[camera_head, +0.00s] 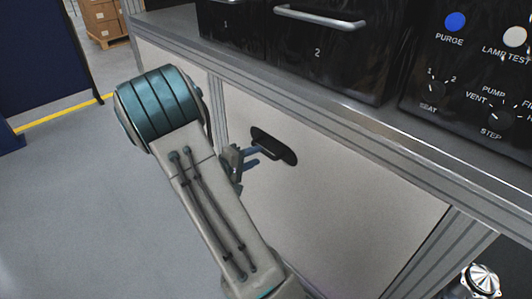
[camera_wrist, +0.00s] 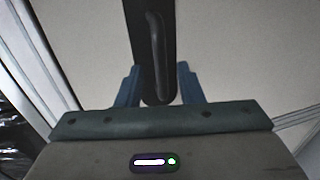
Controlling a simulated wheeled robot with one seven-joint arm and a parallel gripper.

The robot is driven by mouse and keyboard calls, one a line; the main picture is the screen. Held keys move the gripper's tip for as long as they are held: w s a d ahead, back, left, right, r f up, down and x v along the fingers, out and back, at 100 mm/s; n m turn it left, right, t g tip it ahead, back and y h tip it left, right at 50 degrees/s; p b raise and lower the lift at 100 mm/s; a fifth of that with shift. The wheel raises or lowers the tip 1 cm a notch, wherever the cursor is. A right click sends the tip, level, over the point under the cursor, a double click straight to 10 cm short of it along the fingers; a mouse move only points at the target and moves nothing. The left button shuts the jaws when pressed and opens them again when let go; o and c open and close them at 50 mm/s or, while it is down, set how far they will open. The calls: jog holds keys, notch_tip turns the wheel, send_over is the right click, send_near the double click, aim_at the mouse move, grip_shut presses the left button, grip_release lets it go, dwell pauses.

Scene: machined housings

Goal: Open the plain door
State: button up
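The plain door (camera_head: 345,205) is a pale panel under the bench and looks shut, flush in its metal frame. Its dark handle (camera_head: 266,149) sits on a black oval plate (camera_head: 286,152) near the door's upper left. My gripper (camera_head: 258,156) is at the handle, partly hidden by my arm in the head view. In the wrist view the handle (camera_wrist: 156,50) stands upright between my two blue fingers (camera_wrist: 159,76). The fingers are apart, one on each side, with a gap to the handle. Whether they reach around its bar is hard to tell.
Above the door are black drawers marked 1 and 2 (camera_head: 317,53) and a control panel with a blue PURGE button (camera_head: 456,21). The bench's metal edge (camera_head: 330,105) overhangs the door. A shiny round part (camera_head: 482,280) is at lower right. Grey floor (camera_head: 70,190) lies open at left.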

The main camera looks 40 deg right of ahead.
aim_at(265, 152)
jog(key=shift+x, duration=2.7)
grip_shut()
